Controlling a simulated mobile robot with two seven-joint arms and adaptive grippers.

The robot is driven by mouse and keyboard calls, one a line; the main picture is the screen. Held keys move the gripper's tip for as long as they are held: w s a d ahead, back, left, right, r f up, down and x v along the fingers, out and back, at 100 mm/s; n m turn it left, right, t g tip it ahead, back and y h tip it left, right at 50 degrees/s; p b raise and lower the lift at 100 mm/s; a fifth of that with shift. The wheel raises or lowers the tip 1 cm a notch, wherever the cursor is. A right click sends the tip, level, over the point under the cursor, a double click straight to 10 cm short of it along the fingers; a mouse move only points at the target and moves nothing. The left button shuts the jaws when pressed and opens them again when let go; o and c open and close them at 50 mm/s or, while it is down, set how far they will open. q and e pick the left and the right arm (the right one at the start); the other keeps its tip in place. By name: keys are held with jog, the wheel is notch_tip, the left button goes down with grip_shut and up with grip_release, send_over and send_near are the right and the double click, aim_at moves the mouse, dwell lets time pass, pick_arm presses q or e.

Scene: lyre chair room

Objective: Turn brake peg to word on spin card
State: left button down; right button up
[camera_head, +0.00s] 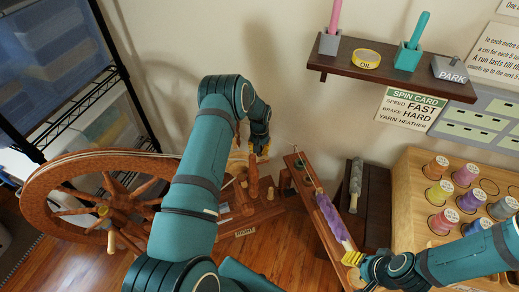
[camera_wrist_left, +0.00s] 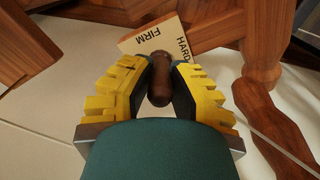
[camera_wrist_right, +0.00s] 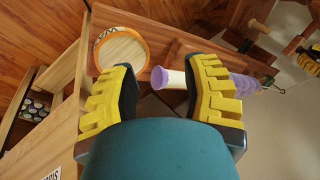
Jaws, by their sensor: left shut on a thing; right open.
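The spin card (camera_head: 411,108) on the wall reads SPEED FAST, BRAKE HARD, YARN HEATHER. My left gripper (camera_head: 258,150) is at the spinning wheel; in the left wrist view (camera_wrist_left: 160,85) its yellow fingers are shut on the dark brown brake peg (camera_wrist_left: 159,80). Behind the peg is a pale dial plate (camera_wrist_left: 165,38) with the words FIRM and HARD; HARD is right of the peg and FIRM left of it. Other words are hidden. My right gripper (camera_wrist_right: 162,90) is open, its fingers either side of a white rod end with purple fibre (camera_wrist_right: 175,79), apparently not touching it.
The spinning wheel (camera_head: 62,181) stands at the left. A wall shelf (camera_head: 393,70) holds the OIL tin, cups and a PARK block. A wooden rack (camera_head: 408,191) of several yarn spools is at the right. A round orange-rimmed disc (camera_wrist_right: 121,49) shows near my right gripper.

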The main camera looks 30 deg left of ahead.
pick_arm(q)
jog(key=shift+m, duration=1.1)
jog(key=shift+w, duration=0.1)
jog(key=c, duration=0.9)
grip_release()
jog(key=shift+o, duration=0.2)
notch_tip(320, 180, up, 12)
jog(key=shift+d, duration=0.1)
